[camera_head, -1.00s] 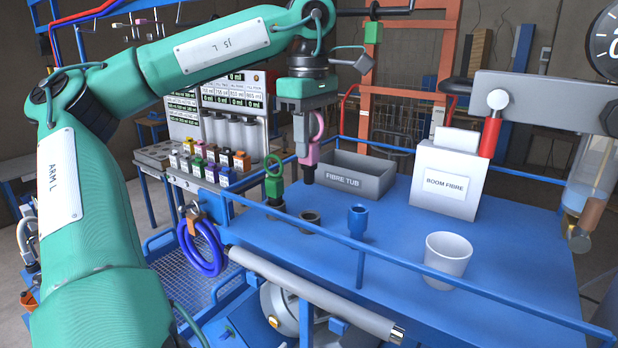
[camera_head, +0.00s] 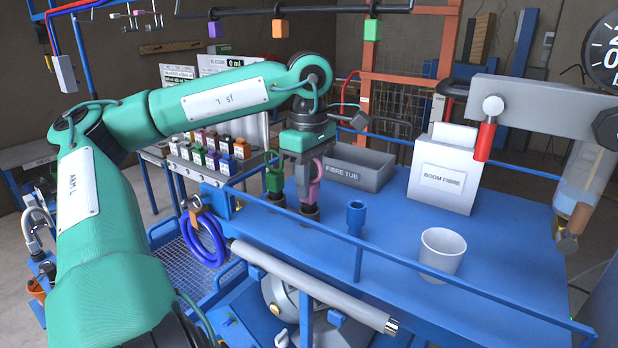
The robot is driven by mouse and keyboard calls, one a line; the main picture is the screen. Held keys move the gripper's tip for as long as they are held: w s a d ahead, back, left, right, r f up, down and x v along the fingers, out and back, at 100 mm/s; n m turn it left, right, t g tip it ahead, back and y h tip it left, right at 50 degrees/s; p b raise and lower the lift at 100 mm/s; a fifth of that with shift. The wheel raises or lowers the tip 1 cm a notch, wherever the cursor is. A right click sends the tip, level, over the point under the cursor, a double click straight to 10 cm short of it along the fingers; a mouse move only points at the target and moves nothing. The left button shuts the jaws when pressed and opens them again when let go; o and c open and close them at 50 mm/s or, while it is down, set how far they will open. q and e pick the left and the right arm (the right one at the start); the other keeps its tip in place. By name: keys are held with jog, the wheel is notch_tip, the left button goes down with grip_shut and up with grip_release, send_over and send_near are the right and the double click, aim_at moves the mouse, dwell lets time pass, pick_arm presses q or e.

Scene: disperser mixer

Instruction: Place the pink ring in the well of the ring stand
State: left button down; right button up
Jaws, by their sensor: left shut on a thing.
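My left gripper (camera_head: 303,177) points down and is shut on the pink ring (camera_head: 316,172). The pink ring is upright, and its lower end is at the dark round well (camera_head: 309,212) on the blue table top. Whether it is fully seated in the well cannot be told. The green ring (camera_head: 274,176) stands upright just left of it, in a neighbouring dark well (camera_head: 277,199). My right gripper is not in view.
A blue cup-shaped holder (camera_head: 356,214) and a white cup (camera_head: 441,252) stand to the right on the blue table (camera_head: 400,225). The grey fibre tub (camera_head: 358,168) and white Boom Fibre box (camera_head: 444,182) are behind. A blue rail (camera_head: 400,276) runs along the front.

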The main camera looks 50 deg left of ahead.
pick_arm(q)
jog(key=shift+f, duration=0.15)
jog(key=c, duration=1.1)
grip_release()
jog(key=shift+c, duration=0.2)
jog(key=shift+r, duration=0.2)
notch_tip(320, 180, up, 11)
jog(key=b, duration=0.3)
jog(key=shift+r, duration=0.5)
